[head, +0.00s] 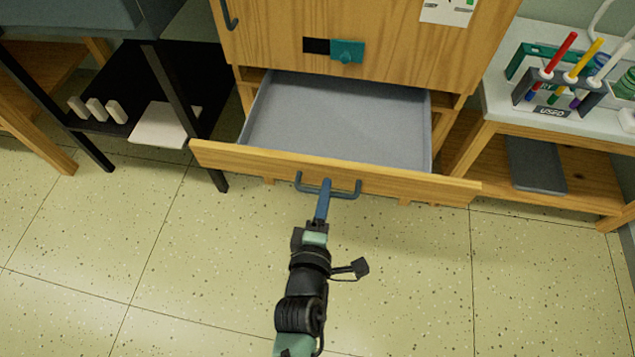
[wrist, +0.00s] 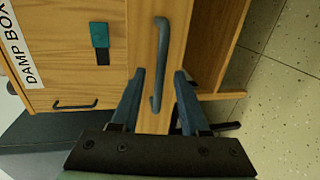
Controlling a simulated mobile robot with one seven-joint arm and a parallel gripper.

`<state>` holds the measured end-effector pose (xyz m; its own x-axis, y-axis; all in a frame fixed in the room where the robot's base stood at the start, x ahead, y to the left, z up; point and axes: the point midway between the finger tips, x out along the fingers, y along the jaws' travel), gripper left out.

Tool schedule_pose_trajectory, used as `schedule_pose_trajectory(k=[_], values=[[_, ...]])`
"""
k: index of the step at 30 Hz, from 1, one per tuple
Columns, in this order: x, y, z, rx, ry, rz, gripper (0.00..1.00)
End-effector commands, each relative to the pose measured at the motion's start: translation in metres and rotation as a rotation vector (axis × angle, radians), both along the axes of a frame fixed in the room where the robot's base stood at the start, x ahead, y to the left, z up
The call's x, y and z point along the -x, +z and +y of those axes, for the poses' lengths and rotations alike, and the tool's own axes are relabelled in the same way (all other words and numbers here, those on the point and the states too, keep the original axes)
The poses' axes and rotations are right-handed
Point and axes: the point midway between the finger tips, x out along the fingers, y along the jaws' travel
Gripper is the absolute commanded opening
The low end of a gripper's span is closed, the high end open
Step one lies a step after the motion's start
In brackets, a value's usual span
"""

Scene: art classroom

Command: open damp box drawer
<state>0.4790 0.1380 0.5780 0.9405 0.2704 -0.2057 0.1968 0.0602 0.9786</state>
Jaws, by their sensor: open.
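The damp box is a wooden cabinet (head: 395,45), and its label (wrist: 22,55) reads "DAMP BOX" in the wrist view. Its drawer is pulled well out, showing an empty grey interior (head: 340,120) behind a wooden front (head: 420,185). The drawer handle (head: 347,192) is a dark bar, also seen in the wrist view (wrist: 160,60). My gripper (head: 323,195) is at the handle. In the wrist view my gripper (wrist: 159,74) is open, with one blue finger on each side of the handle. I cannot tell whether either finger touches it.
A teal latch (head: 347,51) sits on the cabinet above the drawer. A dark shelf (head: 130,135) with white blocks stands at left. A table (head: 520,115) with a rack of coloured tools stands at right. The speckled floor (head: 420,280) in front is clear.

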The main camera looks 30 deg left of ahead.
Motion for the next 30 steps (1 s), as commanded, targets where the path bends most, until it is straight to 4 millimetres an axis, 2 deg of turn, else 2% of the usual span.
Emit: schedule_pose_trajectory(k=[9,15,21,30], values=[[0.060,0.014,-0.017,-0.001,-0.003,0.005,0.45],[0.090,0.020,-0.026,-0.002,-0.002,0.004,0.45],[0.105,0.024,-0.030,-0.001,0.000,0.001,0.45],[0.107,0.024,-0.030,-0.001,0.000,0.000,0.45]])
